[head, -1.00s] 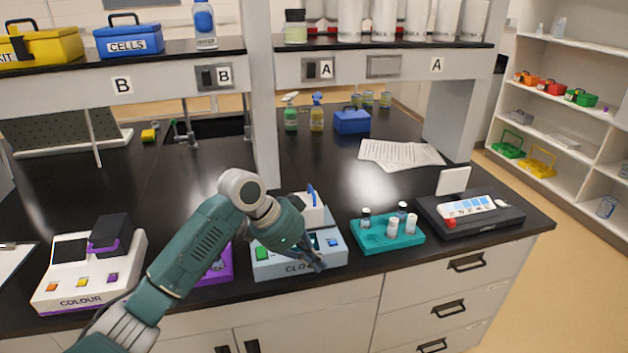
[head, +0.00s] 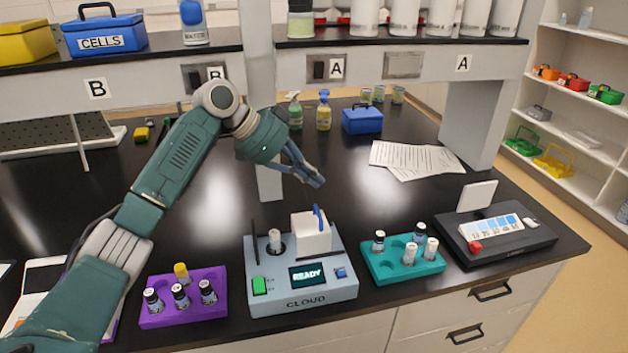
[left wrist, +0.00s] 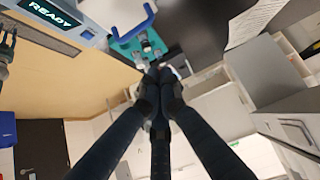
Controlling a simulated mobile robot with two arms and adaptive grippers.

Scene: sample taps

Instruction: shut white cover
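The pale blue CLOUD device (head: 322,291) stands near the bench's front edge with a lit READY screen. Its white cover (head: 312,237), a block with a blue handle (head: 319,217), sits on its right rear part. A white-capped vial (head: 275,241) stands exposed in the device, left of the cover. My left gripper (head: 315,180) is above and behind the cover, apart from it. In the left wrist view its fingers (left wrist: 161,75) meet at the tips and hold nothing. A dark finger-like part (left wrist: 7,42) at that view's left edge may be my right gripper, mostly cut off.
A purple rack (head: 155,318) with several vials stands left of the device. A teal rack (head: 378,266) with several vials and a black case (head: 500,246) stand to its right. Papers (head: 415,158) lie behind.

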